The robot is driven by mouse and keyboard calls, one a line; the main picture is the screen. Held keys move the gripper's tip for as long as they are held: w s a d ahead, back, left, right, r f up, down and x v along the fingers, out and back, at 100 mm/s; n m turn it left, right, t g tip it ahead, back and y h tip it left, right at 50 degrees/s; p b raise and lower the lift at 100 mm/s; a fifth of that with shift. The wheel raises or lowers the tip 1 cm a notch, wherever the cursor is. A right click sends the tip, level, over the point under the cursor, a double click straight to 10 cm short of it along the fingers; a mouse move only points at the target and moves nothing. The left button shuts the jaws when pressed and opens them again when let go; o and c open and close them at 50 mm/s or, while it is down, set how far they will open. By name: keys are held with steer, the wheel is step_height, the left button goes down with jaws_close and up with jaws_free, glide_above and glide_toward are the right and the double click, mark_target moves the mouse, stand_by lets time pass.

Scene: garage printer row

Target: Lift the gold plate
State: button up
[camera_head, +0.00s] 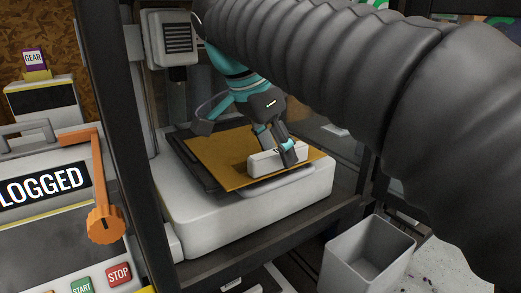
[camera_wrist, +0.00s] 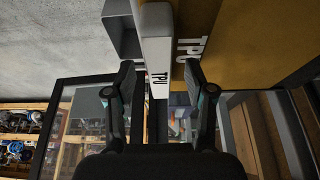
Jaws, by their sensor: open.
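The gold plate (camera_head: 213,158) lies flat on the dark bed of a white printer, inside a dark frame. A white block (camera_head: 263,164), like a grip, stands at its front edge. My gripper (camera_head: 278,150) is at this block, reaching in from above. In the wrist view the gold plate (camera_wrist: 255,35) fills the upper right, with TPU lettering on it. The white block (camera_wrist: 157,50), also marked TPU, lies between the two spread fingers of my gripper (camera_wrist: 160,72). Gaps show on both sides of it. Part of the block is hidden behind a finger in the head view.
A grey open bin (camera_head: 365,258) stands below the printer at the front right. Dark frame posts (camera_head: 108,130) flank the printer. At left is a control panel with an orange lever (camera_head: 104,222) and START and STOP buttons. A large ribbed dark hose (camera_head: 330,60) crosses the upper right.

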mark_target(295, 145)
steer(key=w+d, duration=0.2)
steer(key=d, duration=0.1)
steer(key=shift+d, duration=0.15)
steer(key=shift+w+d+f, duration=0.2)
steer(key=shift+f, duration=0.35)
jaws_close()
